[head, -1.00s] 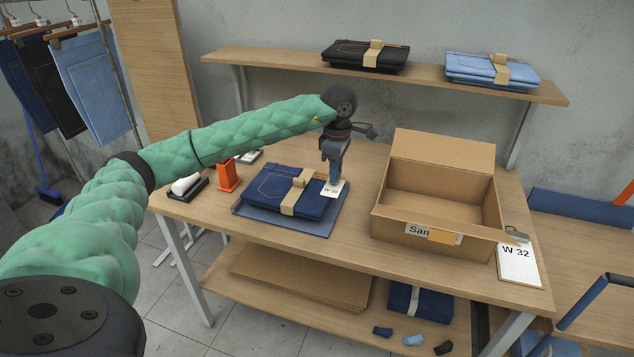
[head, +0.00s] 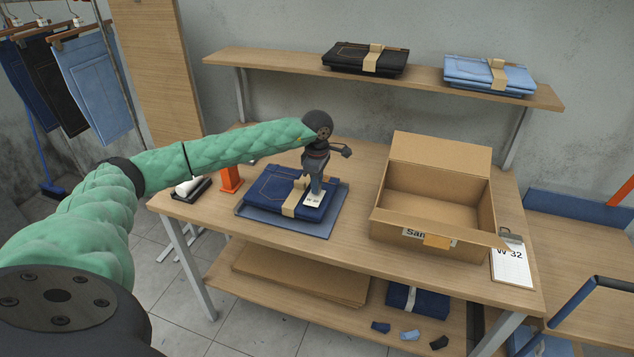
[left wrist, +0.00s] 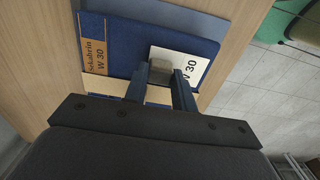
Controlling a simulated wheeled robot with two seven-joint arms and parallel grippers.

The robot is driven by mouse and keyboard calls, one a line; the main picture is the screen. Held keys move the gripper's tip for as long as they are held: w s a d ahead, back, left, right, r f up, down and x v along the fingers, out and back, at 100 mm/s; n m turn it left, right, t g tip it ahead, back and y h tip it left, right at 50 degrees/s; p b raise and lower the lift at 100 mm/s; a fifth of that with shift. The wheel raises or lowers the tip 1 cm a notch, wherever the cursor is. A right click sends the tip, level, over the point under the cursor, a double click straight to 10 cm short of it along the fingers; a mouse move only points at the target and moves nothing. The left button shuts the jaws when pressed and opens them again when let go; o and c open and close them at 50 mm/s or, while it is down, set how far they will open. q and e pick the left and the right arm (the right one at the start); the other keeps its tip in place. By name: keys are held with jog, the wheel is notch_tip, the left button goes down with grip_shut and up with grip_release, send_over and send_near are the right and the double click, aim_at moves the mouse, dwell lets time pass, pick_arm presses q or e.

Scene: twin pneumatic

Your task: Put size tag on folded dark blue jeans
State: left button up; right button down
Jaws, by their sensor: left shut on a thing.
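The folded dark blue jeans (head: 276,187) lie on a blue-grey board (head: 332,222) on the table, with a tan paper band (head: 291,208) around them. My left gripper (head: 314,191) is over the right part of the jeans, pointing down, shut on the white size tag (head: 314,201). In the left wrist view the size tag (left wrist: 190,66) reads W 30, and the gripper (left wrist: 160,75) holds its edge over the jeans (left wrist: 140,42). A brown label (left wrist: 94,42) on the jeans also reads W 30. I cannot tell whether the tag touches the cloth. My right gripper is not in view.
An open cardboard box (head: 432,212) stands right of the jeans. A clipboard (head: 512,262) reading W 32 is at the table's right edge. An orange holder (head: 230,179) and a black tray with a white roll (head: 188,187) are left. Folded black (head: 350,58) and light blue jeans (head: 470,72) lie on the shelf above.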

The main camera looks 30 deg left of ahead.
pick_arm(q)
jog(key=shift+f, duration=0.65)
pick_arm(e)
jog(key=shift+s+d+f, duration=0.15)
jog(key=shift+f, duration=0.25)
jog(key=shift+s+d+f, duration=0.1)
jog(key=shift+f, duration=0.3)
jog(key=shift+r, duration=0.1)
pick_arm(q)
jog(key=shift+f, duration=0.1)
jog(key=o, duration=0.9)
jog(key=shift+o, duration=0.2)
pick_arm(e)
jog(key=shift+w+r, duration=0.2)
